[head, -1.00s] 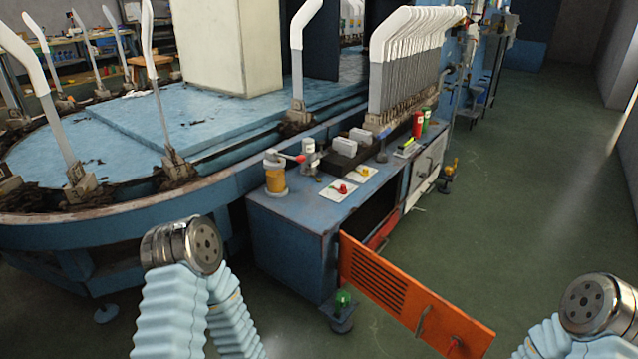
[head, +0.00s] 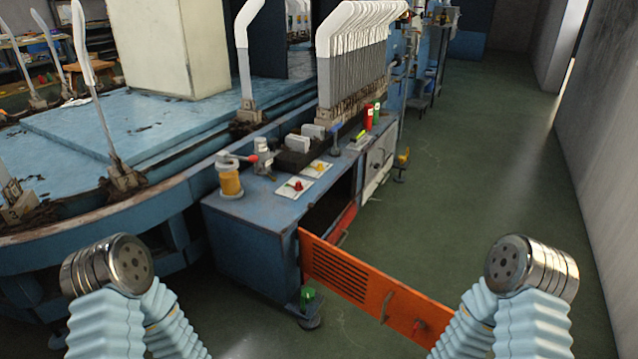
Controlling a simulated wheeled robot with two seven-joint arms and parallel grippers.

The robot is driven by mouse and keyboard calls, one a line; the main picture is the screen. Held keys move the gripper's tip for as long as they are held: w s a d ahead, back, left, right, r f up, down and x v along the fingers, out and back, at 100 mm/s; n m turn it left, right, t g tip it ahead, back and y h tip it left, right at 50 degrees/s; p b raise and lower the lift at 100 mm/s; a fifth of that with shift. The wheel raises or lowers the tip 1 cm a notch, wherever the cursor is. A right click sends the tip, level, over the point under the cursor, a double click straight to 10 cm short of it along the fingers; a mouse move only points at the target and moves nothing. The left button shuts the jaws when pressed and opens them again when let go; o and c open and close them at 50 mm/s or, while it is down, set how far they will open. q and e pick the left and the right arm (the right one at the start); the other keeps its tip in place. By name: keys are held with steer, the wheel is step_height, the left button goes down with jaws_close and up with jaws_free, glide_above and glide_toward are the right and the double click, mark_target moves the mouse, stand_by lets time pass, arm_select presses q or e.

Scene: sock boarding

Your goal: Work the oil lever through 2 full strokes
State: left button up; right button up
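An amber oil reservoir (head: 230,181) stands at the near left corner of the blue cabinet top. A grey lever with a red knob (head: 252,158) sticks out to the right from its top and looks roughly level. A small metal fitting (head: 263,157) stands just behind the knob. My two arms show only as pale blue ribbed sleeves with metal joints at the bottom left and bottom right. Both are well apart from the lever, and neither gripper shows in the picture.
An orange vented door (head: 345,272) hangs open in front of the blue cabinet (head: 250,250). Two switch plates (head: 308,180) lie on the cabinet top. A green-topped post (head: 307,300) stands by the door. Green floor (head: 480,150) is clear to the right.

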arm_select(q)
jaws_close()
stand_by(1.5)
